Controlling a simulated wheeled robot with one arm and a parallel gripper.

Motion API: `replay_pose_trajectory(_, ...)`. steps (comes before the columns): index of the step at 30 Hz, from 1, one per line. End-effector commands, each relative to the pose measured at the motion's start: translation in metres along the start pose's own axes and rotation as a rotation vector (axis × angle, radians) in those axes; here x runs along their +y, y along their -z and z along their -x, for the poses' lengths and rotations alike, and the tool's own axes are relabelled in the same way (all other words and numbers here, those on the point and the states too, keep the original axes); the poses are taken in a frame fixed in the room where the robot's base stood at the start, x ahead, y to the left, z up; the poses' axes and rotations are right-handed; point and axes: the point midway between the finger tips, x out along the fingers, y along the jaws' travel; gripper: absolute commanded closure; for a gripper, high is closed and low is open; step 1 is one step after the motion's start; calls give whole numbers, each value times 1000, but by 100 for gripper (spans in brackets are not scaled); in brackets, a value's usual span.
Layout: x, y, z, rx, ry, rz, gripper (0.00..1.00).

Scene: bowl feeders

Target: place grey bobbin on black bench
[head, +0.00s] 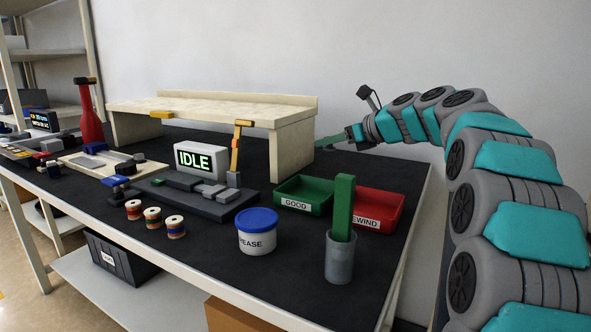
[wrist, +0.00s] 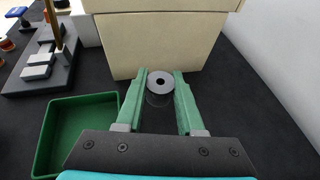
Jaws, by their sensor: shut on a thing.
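The grey bobbin (wrist: 159,80) is a small round spool with a dark centre hole, seen from above in the wrist view. My gripper (wrist: 160,90) has green fingers on either side of it and is shut on it. In the head view my gripper (head: 338,140) is beside the right leg of the pale wooden shelf, near the back right of the bench; the bobbin cannot be made out there. The black bench (head: 215,258) has a dark top, also seen under the bobbin in the wrist view (wrist: 250,125). Any gap between bobbin and bench is hard to judge.
The wooden shelf's leg (wrist: 160,45) stands just beyond the bobbin. A green GOOD tray (head: 300,207) and red REWIND tray (head: 391,203) stand in front. A grease tub (head: 257,238), grey cup (head: 340,262) and several copper-coloured spools (head: 152,217) are nearer. Bench right of the leg is clear.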

Motion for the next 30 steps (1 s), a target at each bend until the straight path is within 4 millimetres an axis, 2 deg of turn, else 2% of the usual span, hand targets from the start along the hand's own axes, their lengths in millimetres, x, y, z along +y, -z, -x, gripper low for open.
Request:
replay_pose_trajectory(1, 1, 12, -5, 2, -3, -5, 100)
replay_pose_trajectory(6, 1, 37, -15, 2, -1, -3, 100)
replay_pose_trajectory(11, 0, 47, -20, 0, 0, -2, 100)
replay_pose_trajectory(18, 1, 78, -33, 2, -3, -3, 100)
replay_pose_trajectory(30, 0, 82, -35, 0, 0, -1, 100)
